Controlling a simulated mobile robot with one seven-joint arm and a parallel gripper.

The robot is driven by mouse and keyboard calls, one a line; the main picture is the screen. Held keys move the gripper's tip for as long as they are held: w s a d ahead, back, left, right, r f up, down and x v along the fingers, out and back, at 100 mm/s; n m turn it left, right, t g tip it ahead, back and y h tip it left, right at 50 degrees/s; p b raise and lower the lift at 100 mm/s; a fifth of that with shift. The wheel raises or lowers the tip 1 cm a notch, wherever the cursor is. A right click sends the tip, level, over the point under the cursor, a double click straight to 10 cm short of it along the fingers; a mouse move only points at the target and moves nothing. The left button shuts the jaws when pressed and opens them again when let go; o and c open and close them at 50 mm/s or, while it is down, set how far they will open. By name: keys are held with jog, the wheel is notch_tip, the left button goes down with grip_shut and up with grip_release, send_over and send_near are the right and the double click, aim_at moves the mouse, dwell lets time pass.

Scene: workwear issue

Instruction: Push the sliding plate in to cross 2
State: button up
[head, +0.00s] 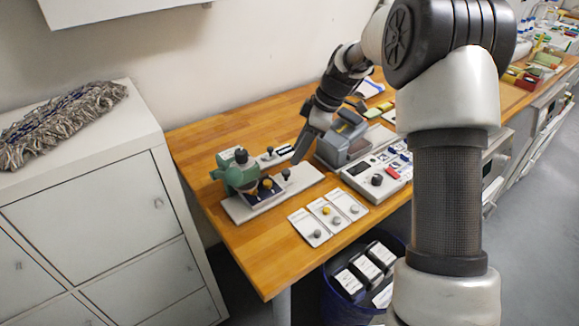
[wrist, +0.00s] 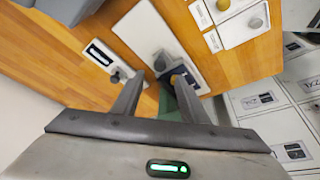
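A green press (head: 236,174) with a black knob on top stands on a white base plate (head: 305,181) near the table's left end. A dark plate with a yellow piece on it (head: 265,185) sits at the press's front; it looks like the sliding plate. In the wrist view, the dark plate (wrist: 188,76) lies just past my fingertips, with a grey knob (wrist: 160,63) at its end. My gripper (wrist: 158,80) is open and empty, pointing down above the base plate; contact with the knob cannot be told. My fingers partly hide the green press. No cross marks are readable.
A slotted white strip with a small knob (head: 268,153) lies behind the press. A grey device (head: 344,140) and a control box with a red button (head: 391,173) stand to the right. Three white cards with round pieces (head: 331,212) lie in front. A blue bin (head: 340,306) stands below.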

aim_at(287, 171)
jog(key=x, duration=0.7)
jog(key=shift+f, duration=0.3)
grip_shut()
